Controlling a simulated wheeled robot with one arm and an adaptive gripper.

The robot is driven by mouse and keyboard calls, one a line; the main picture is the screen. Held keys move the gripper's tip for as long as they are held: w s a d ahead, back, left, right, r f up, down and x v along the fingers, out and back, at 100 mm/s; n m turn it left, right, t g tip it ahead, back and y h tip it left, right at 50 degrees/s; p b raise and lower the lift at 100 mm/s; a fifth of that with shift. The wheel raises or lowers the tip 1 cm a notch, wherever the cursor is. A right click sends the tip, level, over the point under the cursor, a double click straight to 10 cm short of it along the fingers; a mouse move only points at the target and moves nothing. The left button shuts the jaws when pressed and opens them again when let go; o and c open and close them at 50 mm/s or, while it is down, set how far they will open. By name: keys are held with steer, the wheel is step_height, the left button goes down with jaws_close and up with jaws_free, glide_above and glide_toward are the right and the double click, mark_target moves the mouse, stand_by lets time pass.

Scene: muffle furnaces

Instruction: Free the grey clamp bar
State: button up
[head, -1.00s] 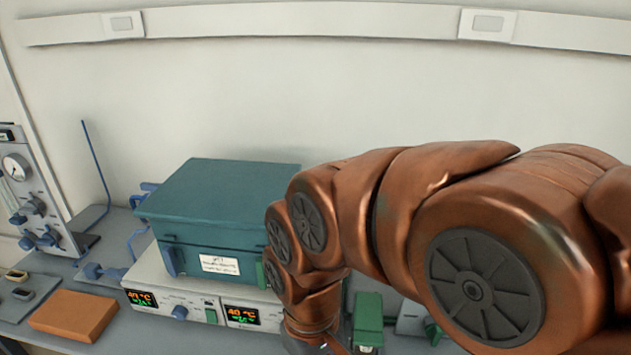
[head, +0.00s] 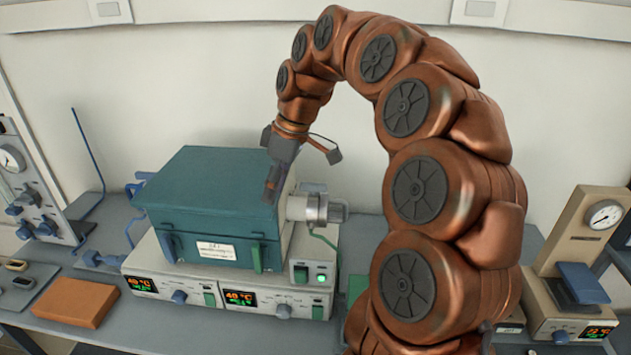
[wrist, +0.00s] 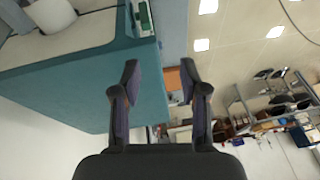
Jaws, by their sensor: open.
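I cannot pick out the grey clamp bar with certainty. A silver-grey cylindrical fitting (head: 318,208) sticks out from the right side of the teal furnace (head: 200,185). My gripper (head: 272,185) is at the furnace's upper right edge in the head view, beside the fitting; contact cannot be told. In the wrist view my gripper (wrist: 159,80) has its two dark fingers apart with nothing between them. The teal furnace (wrist: 90,85) fills the left of that view, with a pale rounded part (wrist: 52,14) at its top left.
The furnace stands on a white control base (head: 190,280) with lit displays. An orange-brown block (head: 75,302) lies on the bench at left. A gauge stand (head: 580,265) is at right. My arm hides the middle right of the bench.

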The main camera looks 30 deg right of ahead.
steer(key=w+d+t, duration=0.1)
steer(key=w+d, duration=0.4)
steer(key=d, duration=0.4)
steer(key=n, duration=0.1)
glide_toward(314, 184)
steer(key=shift+s+a+f+t, duration=0.2)
steer(key=shift+f+t, duration=0.2)
steer(key=shift+f, duration=0.15)
steer(key=shift+p+x, duration=1.55)
steer(key=shift+x, duration=2.4)
jaws_close()
